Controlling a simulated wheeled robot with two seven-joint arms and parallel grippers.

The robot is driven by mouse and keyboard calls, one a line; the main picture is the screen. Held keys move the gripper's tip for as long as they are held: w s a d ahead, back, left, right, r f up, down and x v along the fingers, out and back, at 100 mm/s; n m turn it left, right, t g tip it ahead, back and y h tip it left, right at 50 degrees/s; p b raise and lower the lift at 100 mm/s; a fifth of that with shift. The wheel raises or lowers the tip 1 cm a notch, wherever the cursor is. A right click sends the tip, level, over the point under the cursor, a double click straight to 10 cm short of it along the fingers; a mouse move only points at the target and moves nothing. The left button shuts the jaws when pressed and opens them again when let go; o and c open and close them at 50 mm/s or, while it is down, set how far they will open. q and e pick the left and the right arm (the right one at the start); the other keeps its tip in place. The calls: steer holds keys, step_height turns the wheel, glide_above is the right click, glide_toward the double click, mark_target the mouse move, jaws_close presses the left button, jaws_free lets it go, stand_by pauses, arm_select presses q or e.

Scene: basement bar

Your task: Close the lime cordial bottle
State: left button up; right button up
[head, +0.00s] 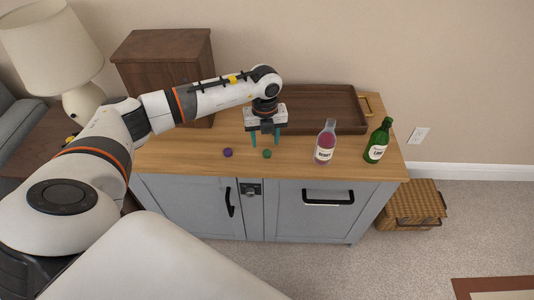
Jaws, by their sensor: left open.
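The lime cordial bottle (376,145) is green with a white label and stands upright near the right end of the wooden cabinet top. Its mouth is too small to make out clearly. A small green round cap (267,154) lies near the front edge, left of the bottles. My left gripper (265,141) points down with its teal fingers apart and empty. It hangs above and just behind the green cap in the picture; whether it touches the top cannot be told. My right gripper is out of view.
A pink bottle (324,148) with a white label stands between the gripper and the green bottle. A purple cap (227,152) lies left of the green cap. A brown tray (340,130) and a wooden box (163,45) are behind. The top's front left is clear.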

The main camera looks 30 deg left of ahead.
mark_target(267, 152)
arm_select(q)
steer(key=shift+w+d+f, duration=0.1)
steer(key=shift+f, duration=1.2)
steer(key=shift+w+d+f, duration=0.1)
steer(key=shift+f, duration=1.2)
steer(key=shift+c, duration=0.3)
steer(key=c, duration=1)
